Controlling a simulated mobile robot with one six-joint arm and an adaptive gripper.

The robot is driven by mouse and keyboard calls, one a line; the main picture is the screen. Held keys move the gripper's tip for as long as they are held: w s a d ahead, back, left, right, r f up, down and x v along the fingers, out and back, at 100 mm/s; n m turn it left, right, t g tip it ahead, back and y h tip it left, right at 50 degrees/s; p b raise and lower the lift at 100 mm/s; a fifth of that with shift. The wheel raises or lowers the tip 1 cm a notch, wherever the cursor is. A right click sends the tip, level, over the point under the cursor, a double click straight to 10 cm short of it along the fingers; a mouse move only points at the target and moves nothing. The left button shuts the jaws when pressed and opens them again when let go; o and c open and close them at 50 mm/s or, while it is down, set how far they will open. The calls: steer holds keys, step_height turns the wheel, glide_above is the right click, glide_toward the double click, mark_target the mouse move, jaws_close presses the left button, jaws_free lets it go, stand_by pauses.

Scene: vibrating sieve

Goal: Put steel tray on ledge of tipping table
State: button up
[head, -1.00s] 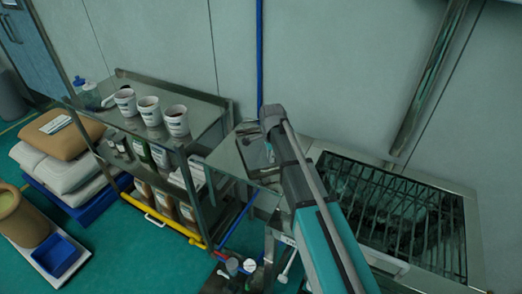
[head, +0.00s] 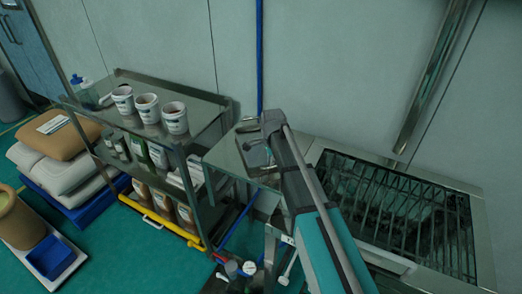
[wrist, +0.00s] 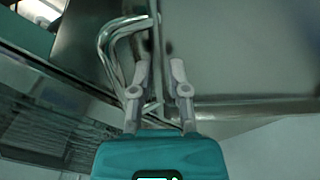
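A flat grey steel surface (head: 226,158), which may be the steel tray, shows left of my arm in the head view. In the wrist view, a broad steel surface (wrist: 240,50) fills the upper right. My gripper (wrist: 160,65) has its two fingers partly apart at the left edge of this surface. A bright strip runs between them; whether the fingers touch it is unclear. Curved shiny bars (wrist: 115,38) show beside the left finger. In the head view my arm hides the fingertips. The tipping table is not clearly told apart; a barred steel unit (head: 400,215) stands at the right.
A steel shelf rack (head: 205,100) with white tubs (head: 147,107) on top and bottles below stands left of the steel surface. Sacks (head: 75,165) and a blue bin (head: 50,257) are farther left. Green floor (head: 120,250) is open in front of the rack.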

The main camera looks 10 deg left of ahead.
steer(key=shift+f+b, duration=0.3)
steer(key=shift+f, duration=0.25)
jaws_close()
stand_by(0.4)
